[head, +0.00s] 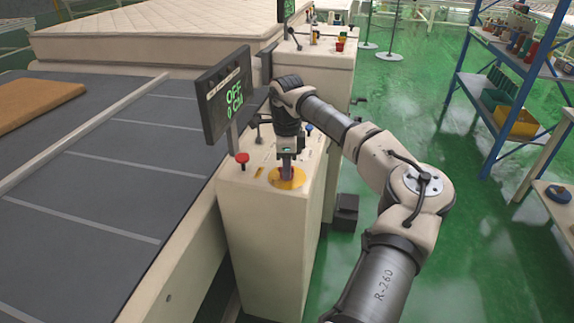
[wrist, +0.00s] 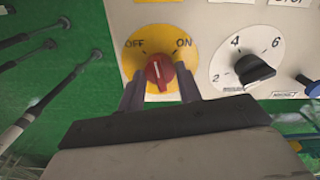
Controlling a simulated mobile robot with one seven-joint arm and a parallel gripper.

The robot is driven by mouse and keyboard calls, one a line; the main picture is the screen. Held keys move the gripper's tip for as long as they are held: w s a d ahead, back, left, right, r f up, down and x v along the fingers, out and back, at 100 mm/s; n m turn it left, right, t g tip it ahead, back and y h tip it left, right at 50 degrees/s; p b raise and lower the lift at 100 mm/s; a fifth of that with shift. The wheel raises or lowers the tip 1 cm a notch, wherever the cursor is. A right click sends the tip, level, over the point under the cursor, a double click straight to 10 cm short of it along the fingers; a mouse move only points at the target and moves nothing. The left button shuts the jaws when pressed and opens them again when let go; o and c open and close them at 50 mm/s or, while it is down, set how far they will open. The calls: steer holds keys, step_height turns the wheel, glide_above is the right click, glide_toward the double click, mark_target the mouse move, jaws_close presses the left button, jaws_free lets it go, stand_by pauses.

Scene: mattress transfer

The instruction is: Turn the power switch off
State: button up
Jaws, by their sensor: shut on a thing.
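The power switch is a red knob (wrist: 160,70) on a yellow disc (wrist: 145,41) marked OFF on the left and ON on the right. Its white pointer line stands near upright between the two words, leaning slightly to the OFF side. My gripper (wrist: 159,92) is shut on the knob, one finger on each side of it. In the head view my gripper (head: 286,177) points down at the yellow disc (head: 294,181) on the beige control box (head: 262,235) and hides the knob. The display (head: 225,93) on the box reads OFF and 0 CM.
A black dial (wrist: 254,70) numbered 2, 4, 6 and a blue knob (wrist: 312,88) sit right of the switch. A red button (head: 242,159) is left of my gripper. A grey conveyor (head: 95,190) runs along the left; shelves (head: 510,75) stand right.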

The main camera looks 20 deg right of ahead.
steer(key=n, duration=0.6)
steer(key=shift+n, duration=0.4)
stand_by(0.3)
steer(key=o, duration=1)
step_height(320, 180, up, 14)
steer(key=shift+f+b, duration=0.1)
steer(key=shift+b, duration=0.95)
